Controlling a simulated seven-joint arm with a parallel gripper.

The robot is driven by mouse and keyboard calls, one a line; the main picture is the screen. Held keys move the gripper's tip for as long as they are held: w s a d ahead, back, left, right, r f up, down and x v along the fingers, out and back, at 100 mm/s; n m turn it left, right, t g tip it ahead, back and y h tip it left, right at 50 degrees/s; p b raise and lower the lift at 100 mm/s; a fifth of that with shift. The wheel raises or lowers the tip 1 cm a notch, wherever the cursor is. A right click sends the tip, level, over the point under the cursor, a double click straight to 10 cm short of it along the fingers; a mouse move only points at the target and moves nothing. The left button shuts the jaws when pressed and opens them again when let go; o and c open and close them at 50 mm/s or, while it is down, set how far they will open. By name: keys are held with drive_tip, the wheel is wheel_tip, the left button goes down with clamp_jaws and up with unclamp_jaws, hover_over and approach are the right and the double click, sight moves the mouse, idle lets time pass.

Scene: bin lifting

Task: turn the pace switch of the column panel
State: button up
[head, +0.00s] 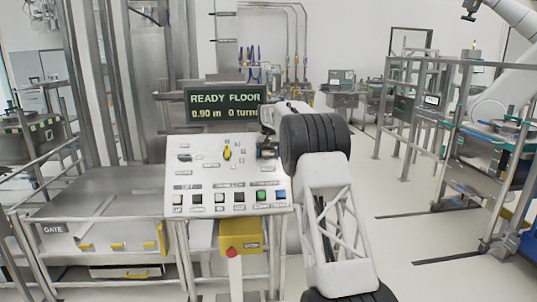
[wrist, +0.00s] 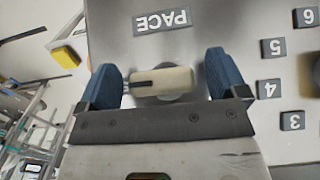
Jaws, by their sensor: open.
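The column panel (head: 203,176) is a light sloped board with labels, a yellow knob and a row of buttons. In the wrist view, the pace switch (wrist: 165,82) is a cream bar-shaped knob with a dark line at its left end. An upside-down PACE label (wrist: 162,20) lies just beyond it. My gripper (wrist: 161,78) is open, with one blue finger off each end of the knob. The left finger is very close to it; I cannot tell if it touches. A narrow gap shows at the right finger. In the head view my gripper (head: 267,147) is at the panel's upper right, hiding the switch.
A display (head: 225,107) above the panel reads READY FLOOR, 0.90 m. A yellow box with a red button (head: 233,253) hangs below the panel. A metal platform with rails (head: 100,195) stands to the left. The floor (head: 400,230) at right is open.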

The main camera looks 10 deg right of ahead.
drive_tip(key=c, duration=0.9)
drive_tip(key=shift+c, duration=0.2)
drive_tip(key=shift+h, duration=0.3)
drive_tip(key=n+h, duration=0.2)
drive_tip(key=shift+a+r+n+h, duration=0.1)
drive_tip(key=shift+n+h, duration=0.2)
drive_tip(key=n+t+h, duration=0.2)
drive_tip(key=n+h, duration=0.1)
drive_tip(key=shift+w+r+n+h, duration=0.1)
drive_tip(key=shift+n+h, duration=0.3)
drive_tip(key=n+t+h, duration=0.2)
drive_tip(key=n, duration=0.1)
drive_tip(key=shift+h, duration=0.3)
drive_tip(key=shift+a+n+t+h, duration=0.1)
drive_tip(key=shift+n+t+h, duration=0.6)
drive_tip(key=shift+n+t, duration=1)
